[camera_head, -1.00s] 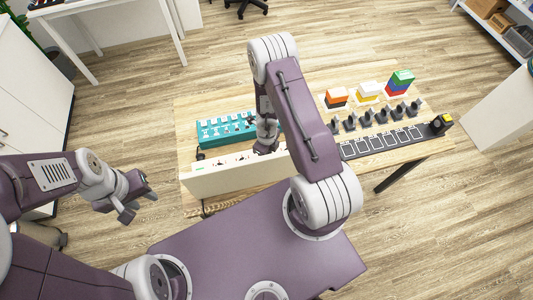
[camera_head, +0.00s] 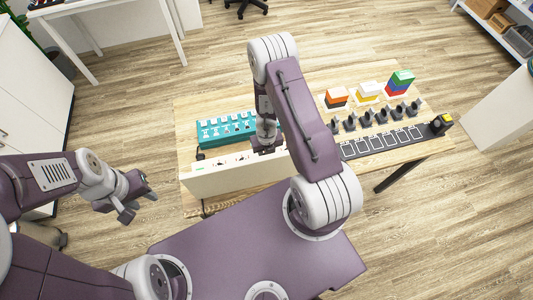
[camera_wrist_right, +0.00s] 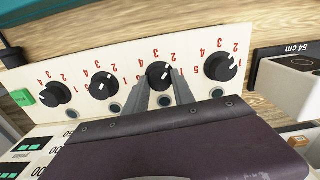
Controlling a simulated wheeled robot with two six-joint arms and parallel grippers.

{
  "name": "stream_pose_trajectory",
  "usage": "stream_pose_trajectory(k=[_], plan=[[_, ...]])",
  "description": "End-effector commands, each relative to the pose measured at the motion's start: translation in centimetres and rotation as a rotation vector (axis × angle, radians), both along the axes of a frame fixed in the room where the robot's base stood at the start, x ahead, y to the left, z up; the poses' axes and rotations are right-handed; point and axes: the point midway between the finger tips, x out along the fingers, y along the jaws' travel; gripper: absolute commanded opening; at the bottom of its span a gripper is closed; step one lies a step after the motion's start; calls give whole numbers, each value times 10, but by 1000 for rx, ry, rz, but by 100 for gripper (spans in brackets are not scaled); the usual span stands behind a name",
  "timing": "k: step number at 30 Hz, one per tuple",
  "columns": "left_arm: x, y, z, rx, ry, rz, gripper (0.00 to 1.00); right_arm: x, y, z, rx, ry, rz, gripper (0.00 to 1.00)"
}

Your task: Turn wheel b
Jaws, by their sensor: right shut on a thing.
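The pale panel (camera_head: 232,174) stands on the table, seen from behind in the head view. In the right wrist view its face (camera_wrist_right: 135,58) carries several black knobs with white pointer marks and red numbers. My right gripper (camera_wrist_right: 165,74) is shut on the black knob (camera_wrist_right: 158,70), the second from the right, with one finger on each side. No letter naming the knobs is legible, so I cannot tell which is wheel b. Other knobs show at left (camera_wrist_right: 54,93), beside it (camera_wrist_right: 102,86) and at right (camera_wrist_right: 221,66). My left gripper (camera_head: 137,198) is open and empty, away from the table.
A green button (camera_wrist_right: 22,97) sits at the panel's left end in the wrist view. A teal block with switches (camera_head: 226,128) lies behind the panel. Coloured block stacks (camera_head: 400,82), dark upright pieces (camera_head: 366,119) and a black strip (camera_head: 380,142) occupy the table's right side.

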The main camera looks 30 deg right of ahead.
Motion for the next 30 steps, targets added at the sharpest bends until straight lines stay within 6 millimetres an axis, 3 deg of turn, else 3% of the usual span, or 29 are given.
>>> stream_pose_trajectory(k=[17, 18, 20, 30], plan=[[0, 0, 0, 0, 0, 0, 36, -1, 0, -1, 0, 2, -32, 0], [0, 0, 0, 0, 0, 0, 36, -1, 0, -1, 0, 2, -31, 33], [0, 0, 0, 0, 0, 0, 36, -1, 0, -1, 0, 2, -31, 50], [0, 0, 1, 0, 0, 0, 36, 0, 0, 1, 0, 1, -31, 52]])
